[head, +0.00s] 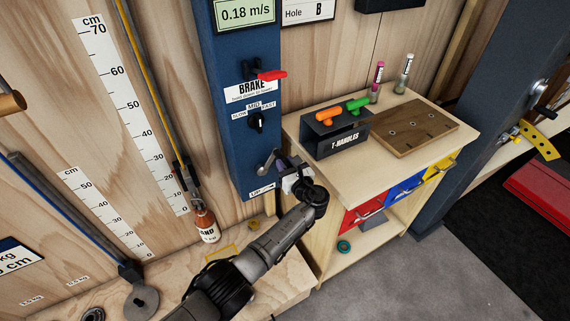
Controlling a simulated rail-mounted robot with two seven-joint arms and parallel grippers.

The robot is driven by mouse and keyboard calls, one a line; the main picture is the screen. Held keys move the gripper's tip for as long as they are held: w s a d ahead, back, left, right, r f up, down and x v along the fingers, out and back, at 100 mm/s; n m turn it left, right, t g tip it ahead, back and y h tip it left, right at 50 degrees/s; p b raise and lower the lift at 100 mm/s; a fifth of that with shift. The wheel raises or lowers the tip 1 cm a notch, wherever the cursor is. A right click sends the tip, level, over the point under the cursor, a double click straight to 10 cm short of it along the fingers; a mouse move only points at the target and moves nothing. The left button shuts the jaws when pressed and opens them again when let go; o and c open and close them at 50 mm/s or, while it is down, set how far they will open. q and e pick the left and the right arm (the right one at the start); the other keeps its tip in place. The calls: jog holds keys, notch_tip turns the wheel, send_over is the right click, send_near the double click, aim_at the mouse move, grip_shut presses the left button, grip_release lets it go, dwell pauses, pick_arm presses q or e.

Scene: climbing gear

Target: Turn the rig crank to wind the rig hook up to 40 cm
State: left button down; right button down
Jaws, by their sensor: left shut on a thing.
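The rig crank (267,162) is a small metal arm low on the blue post, above the partly covered "LIFT" label. My left gripper (288,172) reaches up to it from below and is shut at its handle; the fingers hide most of the grip. The rig hook (194,200) hangs on the yellow-and-dark line left of the post, above an orange-brown sand bottle (206,226). The hook is small and its exact join to the bottle is unclear. It hangs near the bottom of the tall cm scale (128,105), close to the 0 mark. My right gripper is out of view.
The post carries a red brake lever (270,75), a black speed knob (257,121) and a display (245,14) reading 0.18 m/s. Right of my arm stands a wooden bench (335,175) with a T-handles box (335,135). A second cm scale (100,205) is at left.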

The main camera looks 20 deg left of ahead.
pick_arm(q)
jog(key=shift+f, duration=0.15)
jog(key=c, duration=0.9)
grip_release()
jog(key=shift+s+d+r, duration=0.2)
jog(key=shift+d, duration=0.05)
jog(key=p+v, duration=0.4)
jog(key=v, duration=0.9)
jog(key=shift+d+f, duration=0.1)
